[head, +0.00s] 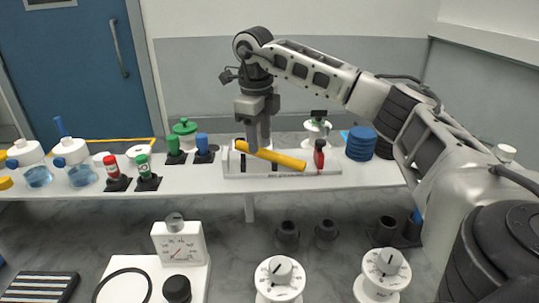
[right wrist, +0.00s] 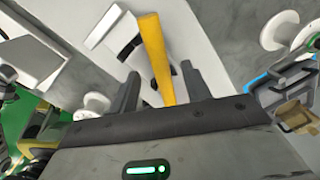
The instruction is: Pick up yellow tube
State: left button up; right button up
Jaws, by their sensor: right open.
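The yellow tube (head: 278,156) lies slanted at the white rack on the bench, its left end higher in the picture. My right gripper (head: 259,147) points down at the left part of the tube. In the right wrist view the yellow tube (right wrist: 157,58) runs between the two spread fingers of the right gripper (right wrist: 162,82), with a gap on either side. The right gripper is open. The fingers hide a little of the tube in the head view. My left gripper is not in view.
The white rack (head: 240,168) also has a red-capped item (head: 319,155) at its right. Blue discs (head: 360,143) stand further right. Green-capped (head: 174,145) and blue-capped (head: 203,144) vials stand to the left. Flasks (head: 75,165) stand at far left. Dials (head: 279,277) are in front, below the bench.

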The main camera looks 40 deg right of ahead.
aim_at(260, 148)
notch_tip(260, 148, down, 3)
jog(key=shift+d+f, duration=0.15)
grip_shut()
